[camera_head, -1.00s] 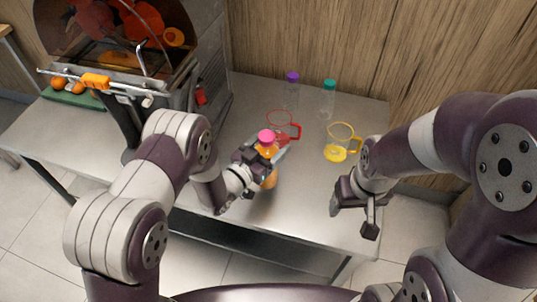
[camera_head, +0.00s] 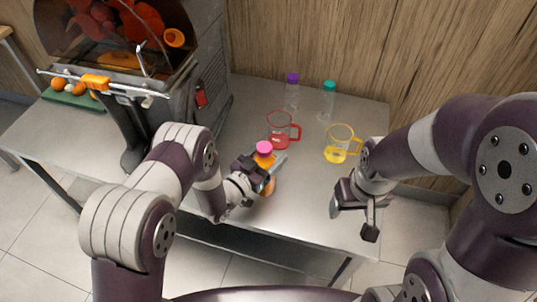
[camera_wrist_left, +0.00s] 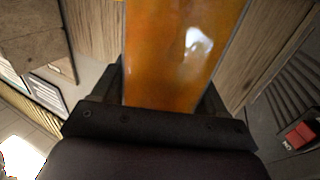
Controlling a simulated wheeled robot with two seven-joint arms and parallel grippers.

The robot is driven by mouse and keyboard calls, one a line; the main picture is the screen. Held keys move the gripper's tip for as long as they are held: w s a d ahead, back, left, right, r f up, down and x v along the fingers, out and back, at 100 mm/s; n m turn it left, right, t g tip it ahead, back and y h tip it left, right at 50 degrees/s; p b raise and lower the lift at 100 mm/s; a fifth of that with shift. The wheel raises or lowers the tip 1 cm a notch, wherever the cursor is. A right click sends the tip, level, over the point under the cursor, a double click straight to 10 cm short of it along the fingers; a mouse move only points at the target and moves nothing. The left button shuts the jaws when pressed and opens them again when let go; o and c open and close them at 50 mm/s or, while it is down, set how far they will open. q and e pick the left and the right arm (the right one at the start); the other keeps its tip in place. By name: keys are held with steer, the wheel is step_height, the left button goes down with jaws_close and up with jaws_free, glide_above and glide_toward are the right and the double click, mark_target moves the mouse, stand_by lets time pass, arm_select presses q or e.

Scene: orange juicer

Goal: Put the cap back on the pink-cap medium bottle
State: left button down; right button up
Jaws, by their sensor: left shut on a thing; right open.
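The medium bottle holds orange juice (camera_head: 268,187) and has a pink cap (camera_head: 264,148) at its top. I cannot tell whether the cap is fully seated. My left gripper (camera_head: 266,166) is shut around the bottle's body, below the cap, and hides part of it. In the left wrist view the orange-filled bottle (camera_wrist_left: 180,55) sits between the fingers, and its top is out of frame. I cannot tell whether the bottle's base touches the table. My right gripper (camera_head: 352,208) is open and empty over the right front of the table, apart from the bottle.
A red-handled measuring jug (camera_head: 282,130) stands just behind the bottle. A yellow-handled jug (camera_head: 338,146) with some yellow liquid stands to its right. A purple-capped bottle (camera_head: 292,92) and a teal-capped bottle (camera_head: 328,100) stand at the back. The juicer (camera_head: 170,100) fills the left.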

arm_select(q)
steer(key=shift+f, duration=0.1)
jaws_free()
steer(key=shift+s+a, duration=0.15)
steer(key=v, duration=1.1)
steer(key=shift+s+a, duration=0.25)
